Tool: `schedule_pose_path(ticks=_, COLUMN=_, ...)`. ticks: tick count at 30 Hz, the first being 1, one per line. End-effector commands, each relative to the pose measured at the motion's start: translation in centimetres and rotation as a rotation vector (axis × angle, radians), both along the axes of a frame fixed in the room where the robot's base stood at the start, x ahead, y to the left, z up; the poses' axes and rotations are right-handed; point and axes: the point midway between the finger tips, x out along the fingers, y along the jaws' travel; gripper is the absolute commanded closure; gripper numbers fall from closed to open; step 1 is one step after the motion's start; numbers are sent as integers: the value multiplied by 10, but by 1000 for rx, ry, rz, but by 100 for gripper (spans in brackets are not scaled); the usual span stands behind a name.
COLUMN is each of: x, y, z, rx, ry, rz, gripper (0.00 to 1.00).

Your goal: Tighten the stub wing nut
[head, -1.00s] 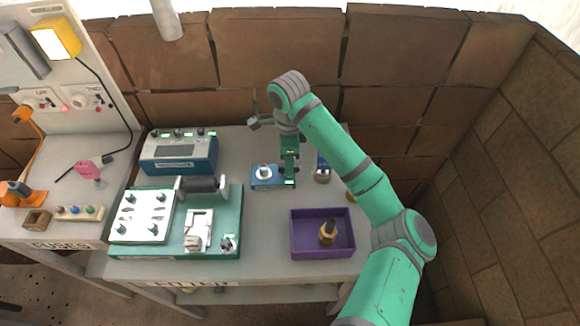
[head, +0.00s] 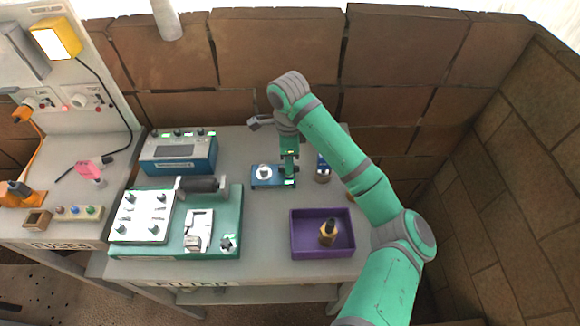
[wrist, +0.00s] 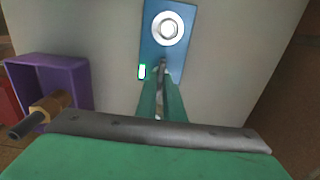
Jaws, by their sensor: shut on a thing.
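A small blue block (head: 262,183) stands on the bench in the head view, with a pale round fitting (head: 264,171) on top. The fingers hide most of the nut. In the head view my gripper (head: 288,176) points down at the block's right end.
A purple tray (head: 308,255) holding a brass-coloured piece (head: 328,233) stands in front. A green fixture board (head: 215,253) and a blue instrument box (head: 178,168) are to the left. A small blue-and-grey item (head: 322,172) stands close right of my gripper.

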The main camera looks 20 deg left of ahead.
Motion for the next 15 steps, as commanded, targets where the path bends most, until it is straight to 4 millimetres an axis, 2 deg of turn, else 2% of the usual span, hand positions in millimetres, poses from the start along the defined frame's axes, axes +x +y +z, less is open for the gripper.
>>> schedule_pose_path(ticks=5, x=0, y=0, z=0, rx=0, ry=-1, rz=-16, gripper=100)
schedule_pose_path(ticks=15, x=0, y=0, z=0, rx=0, ry=-1, rz=-286, gripper=100)
